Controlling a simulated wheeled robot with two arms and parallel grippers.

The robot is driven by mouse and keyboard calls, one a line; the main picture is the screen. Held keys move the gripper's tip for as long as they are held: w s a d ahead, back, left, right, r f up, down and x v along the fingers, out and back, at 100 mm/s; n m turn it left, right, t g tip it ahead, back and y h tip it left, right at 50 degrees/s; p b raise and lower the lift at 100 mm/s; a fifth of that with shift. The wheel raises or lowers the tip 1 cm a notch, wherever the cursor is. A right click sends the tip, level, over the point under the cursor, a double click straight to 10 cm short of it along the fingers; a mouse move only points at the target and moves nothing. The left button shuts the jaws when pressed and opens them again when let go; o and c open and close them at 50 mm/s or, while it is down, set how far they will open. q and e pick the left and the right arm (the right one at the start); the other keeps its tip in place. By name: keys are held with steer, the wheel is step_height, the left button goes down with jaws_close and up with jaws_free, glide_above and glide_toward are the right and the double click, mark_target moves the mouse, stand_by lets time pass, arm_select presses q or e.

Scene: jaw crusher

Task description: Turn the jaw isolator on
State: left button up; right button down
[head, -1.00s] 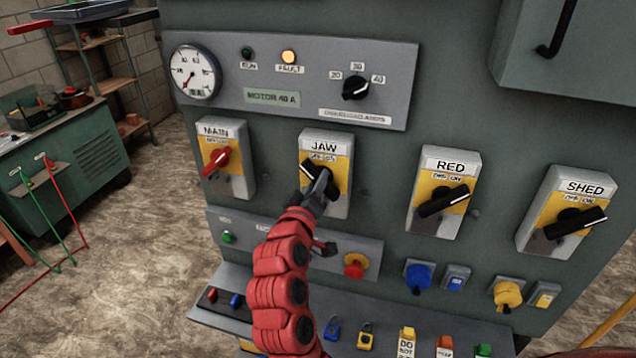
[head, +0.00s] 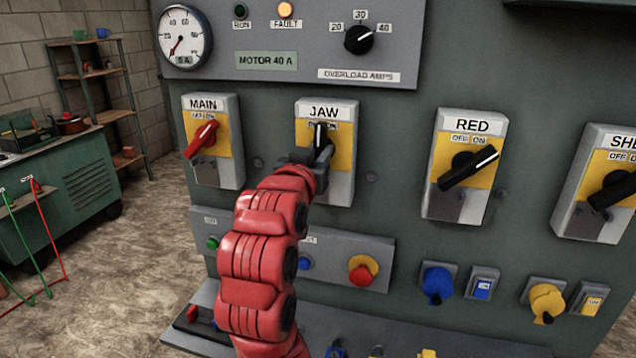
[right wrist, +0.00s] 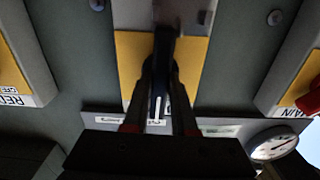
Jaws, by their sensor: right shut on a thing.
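The jaw isolator (head: 341,183) is a grey box with a yellow plate and a white JAW label, on the green cabinet front. Its black handle (head: 320,135) stands about upright, white line at the top. My right gripper (head: 314,157) is shut on this handle, and its red arm rises from below. In the right wrist view, seen upside down, the fingers of the right gripper (right wrist: 163,72) lie on both sides of the black handle (right wrist: 162,47). The OFF/ON marks are partly covered by the handle. My left gripper is not in view.
The MAIN isolator (head: 213,170) with a red handle is to the left; the RED (head: 465,180) and SHED (head: 596,200) isolators are to the right. Below are a red-and-yellow button (head: 362,270) and a ledge. The FAULT lamp (head: 285,10) glows orange above.

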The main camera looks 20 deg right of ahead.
steer(key=m+b, duration=0.1)
steer(key=b, duration=0.1)
steer(key=m+b, duration=0.4)
steer(key=b, duration=0.1)
steer(key=shift+f, duration=0.3)
steer(key=shift+d+r+m+b, duration=0.1)
steer(key=shift+r+m+b, duration=0.1)
steer(key=shift+m+b, duration=1.25)
steer(key=shift+m, duration=0.45)
steer(key=c, duration=0.7)
jaws_free()
steer(key=shift+s, duration=0.1)
steer(key=p+v, duration=0.1)
steer(key=v, duration=1.6)
steer(key=shift+s, duration=0.15)
